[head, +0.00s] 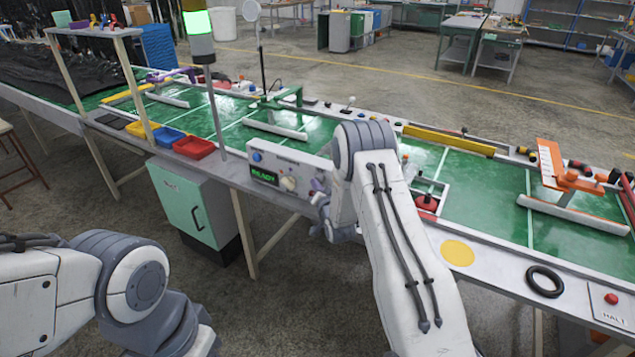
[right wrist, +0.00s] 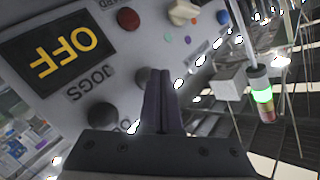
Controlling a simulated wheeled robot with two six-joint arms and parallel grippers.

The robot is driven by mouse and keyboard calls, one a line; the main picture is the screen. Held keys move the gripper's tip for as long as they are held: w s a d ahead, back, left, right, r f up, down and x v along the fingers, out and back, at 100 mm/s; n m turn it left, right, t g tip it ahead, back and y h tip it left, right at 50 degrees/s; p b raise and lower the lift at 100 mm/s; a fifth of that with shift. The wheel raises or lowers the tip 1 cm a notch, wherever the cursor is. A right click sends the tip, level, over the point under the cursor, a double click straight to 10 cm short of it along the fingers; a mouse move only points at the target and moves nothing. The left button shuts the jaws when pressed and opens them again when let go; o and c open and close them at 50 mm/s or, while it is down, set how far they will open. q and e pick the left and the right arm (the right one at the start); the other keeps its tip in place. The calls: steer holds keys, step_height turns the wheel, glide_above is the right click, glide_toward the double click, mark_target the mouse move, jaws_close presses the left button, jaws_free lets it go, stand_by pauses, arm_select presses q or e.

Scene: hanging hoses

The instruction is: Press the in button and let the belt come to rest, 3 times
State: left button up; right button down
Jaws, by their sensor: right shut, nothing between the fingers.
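The grey control panel (head: 285,170) is on the near side of the green conveyor belt (head: 480,200). The right wrist view shows a panel face upside down, with a display (right wrist: 52,62) reading OFF beside the label JOGS, a red button (right wrist: 128,18), a pale knob (right wrist: 182,12) and dark round buttons (right wrist: 103,116). My right gripper (right wrist: 158,75) is shut and empty, its tips overlapping one dark button; contact is unclear. The in label is not readable.
The signal tower (head: 197,22) glows green. Red, blue and yellow bins (head: 193,147) stand on the near edge to the left. A black ring (head: 545,281) and yellow disc (head: 457,253) lie on the right edge. My left arm is low at left.

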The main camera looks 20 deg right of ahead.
stand_by(0.5)
steer(key=shift+s+a, duration=0.5)
steer(key=shift+a, duration=0.1)
steer(key=shift+s+a, duration=0.8)
steer(key=shift+a, duration=0.2)
steer(key=shift+s+a, duration=0.75)
steer(key=shift+a, duration=0.25)
stand_by(2.7)
